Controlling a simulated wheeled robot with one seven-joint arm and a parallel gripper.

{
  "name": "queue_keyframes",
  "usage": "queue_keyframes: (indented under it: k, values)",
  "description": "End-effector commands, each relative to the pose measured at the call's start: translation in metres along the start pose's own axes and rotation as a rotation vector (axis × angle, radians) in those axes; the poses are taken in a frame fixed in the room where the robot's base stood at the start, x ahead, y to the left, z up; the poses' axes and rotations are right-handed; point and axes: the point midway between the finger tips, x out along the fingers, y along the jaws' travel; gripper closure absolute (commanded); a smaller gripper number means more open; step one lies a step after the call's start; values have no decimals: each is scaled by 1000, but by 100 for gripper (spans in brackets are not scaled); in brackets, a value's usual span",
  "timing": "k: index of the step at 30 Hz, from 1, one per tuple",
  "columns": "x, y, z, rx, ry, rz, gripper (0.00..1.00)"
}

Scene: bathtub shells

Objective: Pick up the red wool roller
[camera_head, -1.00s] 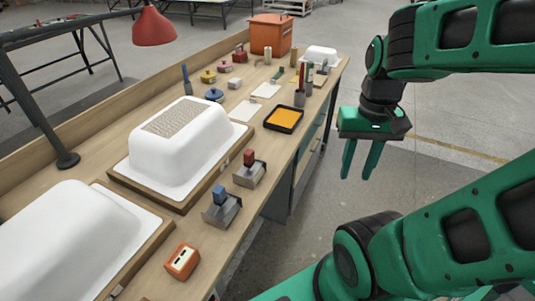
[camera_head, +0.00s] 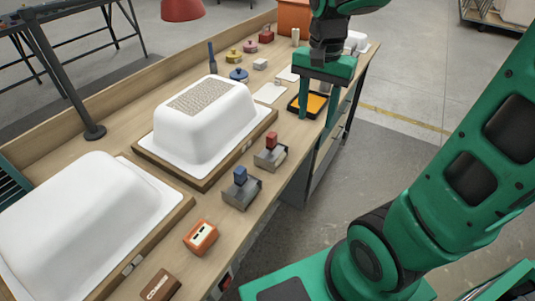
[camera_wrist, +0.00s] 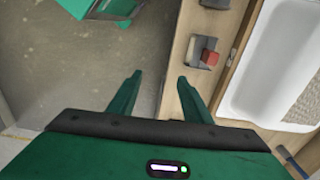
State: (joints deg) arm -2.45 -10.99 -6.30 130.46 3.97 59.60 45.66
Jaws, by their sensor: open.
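A small red-topped piece (camera_head: 271,140) on a grey metal stand (camera_head: 270,155) is near the bench's front edge, beside the middle white tub. It also shows in the wrist view (camera_wrist: 209,57), up and right of the fingers. I cannot tell surely whether this is the red wool roller. My gripper (camera_head: 317,114) points down, open and empty, over the bench's front edge by the yellow tray. It is farther along the bench than the red-topped piece and apart from it. In the wrist view the fingers (camera_wrist: 160,80) have nothing between them. Tools behind the gripper are mostly hidden.
A blue-topped piece (camera_head: 240,175) on a similar stand is nearby. White tub shells (camera_head: 205,125) lie on wooden boards behind. An orange block (camera_head: 201,238) is on the near bench. A black tray with yellow inside (camera_head: 314,104) is under the gripper. Open floor lies right of the bench.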

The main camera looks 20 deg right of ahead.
Motion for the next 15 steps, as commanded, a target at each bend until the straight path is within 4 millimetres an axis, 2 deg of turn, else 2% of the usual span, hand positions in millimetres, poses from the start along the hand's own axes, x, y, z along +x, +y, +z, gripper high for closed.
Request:
queue_keyframes:
  k: [1, 3, 6, 10, 15]
  values:
    - [0, -26, 4, 25, -2, 1, 55]
    - [1, -54, 11, 74, -5, -1, 55]
    - [2, -83, 20, 127, -8, -5, 55]
    - [4, -102, 27, 167, -13, -7, 55]
    - [24, -105, 29, 179, -15, -4, 55]
